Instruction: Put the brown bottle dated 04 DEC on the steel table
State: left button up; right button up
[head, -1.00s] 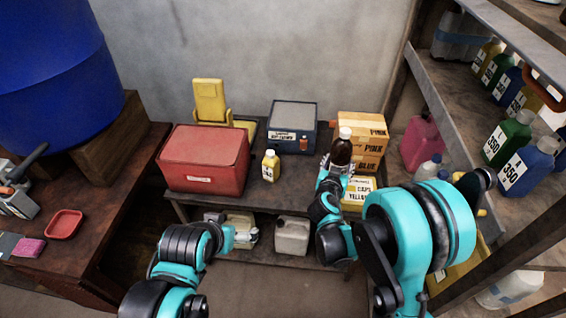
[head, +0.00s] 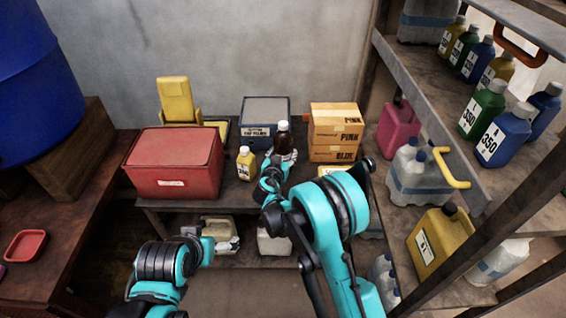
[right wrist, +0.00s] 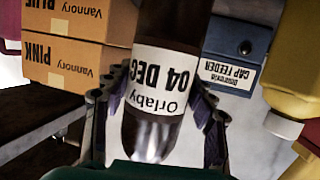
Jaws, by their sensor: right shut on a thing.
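The brown bottle (head: 284,143) with a white cap is in my right gripper (head: 276,164), over the middle table (head: 208,200). In the right wrist view the bottle (right wrist: 167,90) shows a white label reading "Orlaby 04 DEC", upside down in that picture. My right gripper (right wrist: 155,110) has its fingers on both sides of the bottle. I cannot tell whether the bottle's base touches the tabletop. My left gripper (head: 197,236) is in front of the table's lower shelf, apart from the bottle; its finger opening is unclear.
A red box (head: 173,162), yellow bottle (head: 246,163), blue cap feeder box (head: 265,120) and stacked cartons (head: 335,132) crowd the table around the held bottle. Shelving with several bottles and jugs (head: 485,108) stands at right. A brown bench with a red tray (head: 25,246) is at left.

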notch_tip(320, 180, down, 4)
jog(key=shift+r+b, duration=0.15)
jog(key=shift+b, duration=0.7)
jog(key=shift+r, duration=0.15)
jog(key=o, duration=1.8)
jog(key=shift+c, duration=0.2)
